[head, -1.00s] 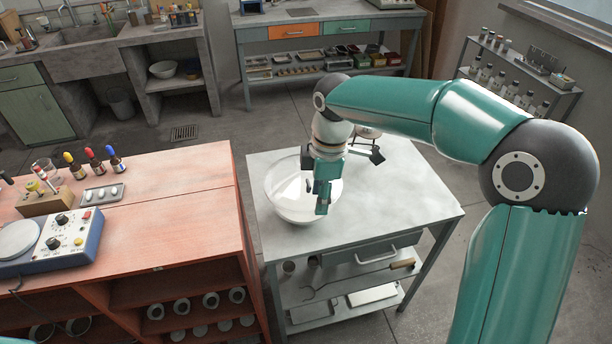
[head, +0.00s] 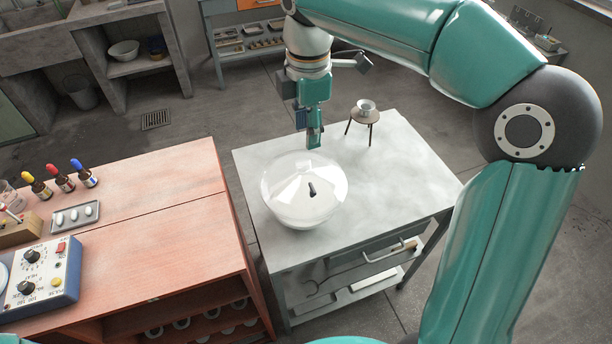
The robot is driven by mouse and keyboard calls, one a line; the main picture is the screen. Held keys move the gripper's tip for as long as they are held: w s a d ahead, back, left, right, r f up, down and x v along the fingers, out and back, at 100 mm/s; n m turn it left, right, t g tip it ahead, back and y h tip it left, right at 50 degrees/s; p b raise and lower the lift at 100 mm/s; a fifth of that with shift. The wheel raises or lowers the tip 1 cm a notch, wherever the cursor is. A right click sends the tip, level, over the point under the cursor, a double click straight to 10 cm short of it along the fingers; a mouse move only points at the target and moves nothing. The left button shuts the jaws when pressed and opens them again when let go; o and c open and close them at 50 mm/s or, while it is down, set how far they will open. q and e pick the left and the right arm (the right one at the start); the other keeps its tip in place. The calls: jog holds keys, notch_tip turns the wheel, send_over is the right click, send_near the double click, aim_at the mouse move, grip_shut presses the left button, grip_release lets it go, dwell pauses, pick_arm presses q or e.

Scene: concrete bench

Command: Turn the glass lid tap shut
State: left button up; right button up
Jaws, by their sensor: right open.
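A round, glossy white and clear vessel with a glass lid (head: 285,185) stands on the grey bench. A small dark tap (head: 312,188) shows at the lid's middle, its handle slanting in the picture. My right gripper (head: 311,138) is open, pointing down, and appears above and behind the lid's far edge. It is apart from the tap, and I see nothing between its fingers. My left gripper is not in view.
A small tripod stand with a metal cup (head: 366,108) stands at the bench's back. The bench top (head: 400,175) is clear to the right. A reddish wooden cabinet (head: 165,215) at left carries dropper bottles, a pill tray (head: 75,215) and a control box (head: 45,275).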

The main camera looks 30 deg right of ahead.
aim_at(312, 187)
jog(key=f, duration=1)
jog(key=d+f, duration=0.1)
jog(key=f, duration=0.5)
jog(key=shift+s, duration=0.35)
